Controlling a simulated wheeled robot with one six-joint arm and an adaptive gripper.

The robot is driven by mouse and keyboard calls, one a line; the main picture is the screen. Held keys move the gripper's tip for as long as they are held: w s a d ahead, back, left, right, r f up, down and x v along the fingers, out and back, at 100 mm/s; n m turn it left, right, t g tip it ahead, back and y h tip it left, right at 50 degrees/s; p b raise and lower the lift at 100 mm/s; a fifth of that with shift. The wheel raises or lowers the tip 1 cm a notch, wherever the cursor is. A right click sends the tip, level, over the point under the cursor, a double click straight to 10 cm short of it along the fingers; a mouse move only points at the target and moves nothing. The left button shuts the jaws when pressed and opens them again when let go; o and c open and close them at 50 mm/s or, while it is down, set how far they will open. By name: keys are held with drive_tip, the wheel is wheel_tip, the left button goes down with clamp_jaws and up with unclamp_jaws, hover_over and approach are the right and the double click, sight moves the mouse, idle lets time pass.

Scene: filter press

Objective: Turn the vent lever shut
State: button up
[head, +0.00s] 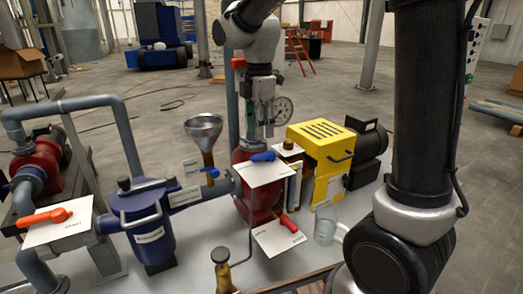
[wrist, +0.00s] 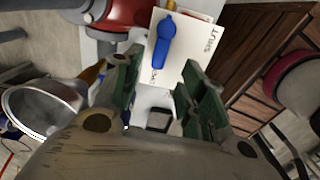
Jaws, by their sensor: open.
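A blue lever (head: 263,156) lies over a white plate (head: 280,175) on top of the red pump-like body. In the wrist view the blue lever (wrist: 162,45) points down the picture, towards a small word I cannot read. The plate (wrist: 195,58) has SHUT printed on its right side. I cannot read the word vent on it. My gripper (head: 267,128) is above the lever, pointing down. In the wrist view its two fingers (wrist: 160,97) are spread with nothing between them, and the lever's tip is just beyond them, apparently not touched.
A metal funnel (head: 203,125) stands left of the lever. A red lever (head: 288,223) on another plate is below it. A yellow machine (head: 320,145) and a clear beaker (head: 325,226) stand to the right. A blue vessel (head: 148,225) and an orange lever (head: 45,218) are at left.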

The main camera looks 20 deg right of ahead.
sight(260, 155)
drive_tip(key=shift+f+n, duration=0.25)
drive_tip(key=shift+n, duration=0.05)
wheel_tip(260, 155, down, 7)
drive_tip(key=shift+f, duration=0.2)
drive_tip(key=shift+c, duration=0.5)
clamp_jaws()
